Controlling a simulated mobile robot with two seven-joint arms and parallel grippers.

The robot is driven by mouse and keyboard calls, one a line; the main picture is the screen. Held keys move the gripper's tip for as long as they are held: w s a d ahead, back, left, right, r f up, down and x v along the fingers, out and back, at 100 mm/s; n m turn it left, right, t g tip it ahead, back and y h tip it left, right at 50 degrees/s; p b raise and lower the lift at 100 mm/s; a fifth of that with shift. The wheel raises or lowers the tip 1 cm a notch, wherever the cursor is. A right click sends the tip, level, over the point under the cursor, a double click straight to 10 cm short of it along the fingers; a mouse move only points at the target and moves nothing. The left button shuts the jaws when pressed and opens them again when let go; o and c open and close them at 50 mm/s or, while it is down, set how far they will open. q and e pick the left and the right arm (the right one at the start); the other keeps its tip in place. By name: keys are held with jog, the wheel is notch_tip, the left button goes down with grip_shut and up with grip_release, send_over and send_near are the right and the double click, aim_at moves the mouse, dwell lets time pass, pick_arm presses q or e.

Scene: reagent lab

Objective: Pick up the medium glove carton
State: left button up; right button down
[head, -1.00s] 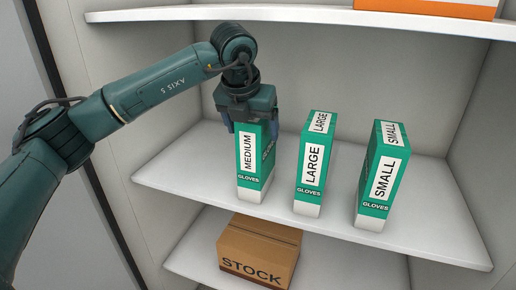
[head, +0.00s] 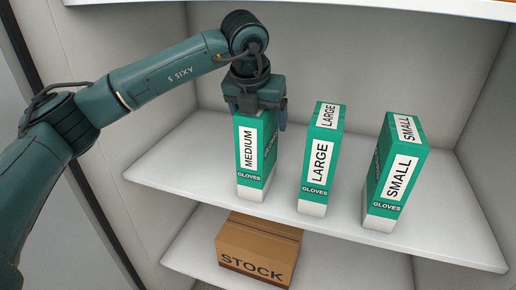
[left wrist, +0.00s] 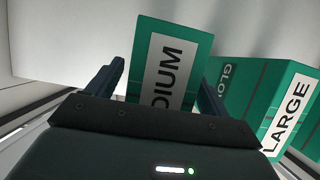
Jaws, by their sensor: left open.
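The medium glove carton (head: 250,158) is green and white and stands upright on the middle shelf, leftmost of three cartons. My left gripper (head: 256,116) is above it, pointing down, with its fingers on either side of the carton's top. The fingers are open. In the left wrist view, the carton (left wrist: 172,62) shows between the two fingers of the left gripper (left wrist: 165,85), with part of its label hidden by the gripper body. My right gripper is not in view.
The large glove carton (head: 320,160) stands close to the right of the medium one; it also shows in the left wrist view (left wrist: 255,95). The small glove carton (head: 395,175) is farther right. A stock box (head: 258,250) sits on the shelf below. The middle shelf (head: 190,160) is clear at left.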

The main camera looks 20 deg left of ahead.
pick_arm(q)
jog(key=shift+f, duration=0.2)
jog(key=shift+c, duration=0.6)
jog(key=shift+r, duration=0.1)
grip_shut()
dwell(0.4)
